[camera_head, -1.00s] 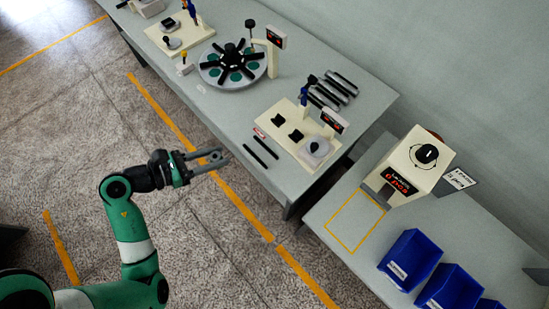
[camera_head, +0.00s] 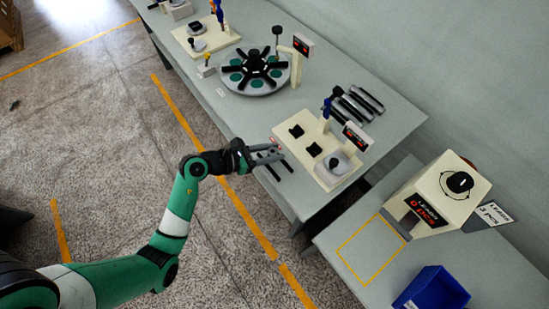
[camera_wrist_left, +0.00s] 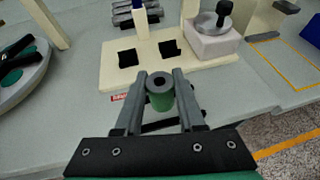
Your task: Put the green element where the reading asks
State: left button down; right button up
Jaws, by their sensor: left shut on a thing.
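My left gripper (camera_head: 270,155) is over the front edge of the bench, just in front of a cream station board. In the left wrist view it is shut on a green element (camera_wrist_left: 161,100), a short green cylinder with a dark grey holed top, held between the two fingers. My right gripper is not in view.
A round carousel (camera_head: 285,84) with green pads and black arms stands farther back. Dark bars (camera_head: 365,98) lie behind the station. Thin black rods lie under my gripper. On the right table are a cream counter box (camera_head: 440,190), a yellow outlined square (camera_head: 372,249) and a blue bin (camera_head: 433,290).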

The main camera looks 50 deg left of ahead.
pick_arm(q)
jog(key=f+b, duration=0.1)
jog(key=f, duration=0.1)
jog(key=f+b, duration=0.1)
jog(key=f, duration=0.1)
jog(key=shift+w+d+b, duration=0.1)
jog(key=shift+w+b, duration=0.2)
jog(key=shift+w, duration=0.1)
jog(key=shift+s, duration=0.1)
jog(key=c, duration=0.5)
grip_release()
jog(key=shift+f, duration=0.1)
